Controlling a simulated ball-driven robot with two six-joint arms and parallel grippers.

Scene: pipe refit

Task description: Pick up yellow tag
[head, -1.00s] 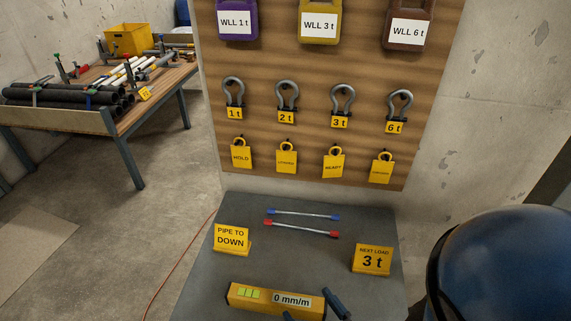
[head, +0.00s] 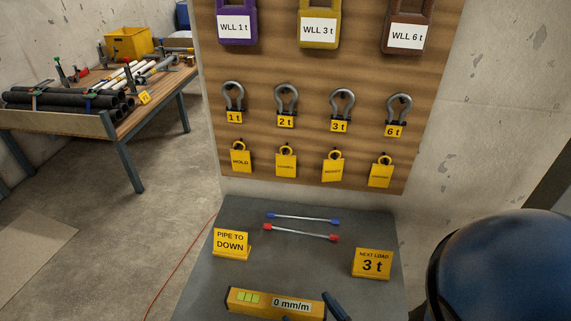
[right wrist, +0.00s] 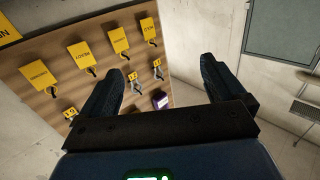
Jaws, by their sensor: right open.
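Several yellow tags hang in a row low on the wooden board in the head view: a HOLD tag (head: 240,159), a second tag (head: 286,162) with small text, a third tag (head: 332,169) and a fourth tag (head: 380,174). In the right wrist view the row appears tilted and inverted, with the HOLD tag (right wrist: 149,31) nearest the gripper's centre line. My right gripper (head: 314,310) shows only its dark fingertips at the bottom edge, over the yellow level. The right wrist view shows it open and empty (right wrist: 162,68), apart from the tags. My left gripper is not visible.
Shackles (head: 286,104) with load labels hang above the tags; large WLL padlock-shaped pieces (head: 319,27) hang higher. The grey table (head: 290,268) below holds a yellow level (head: 250,300), two rods (head: 300,232) and two signs (head: 373,264).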

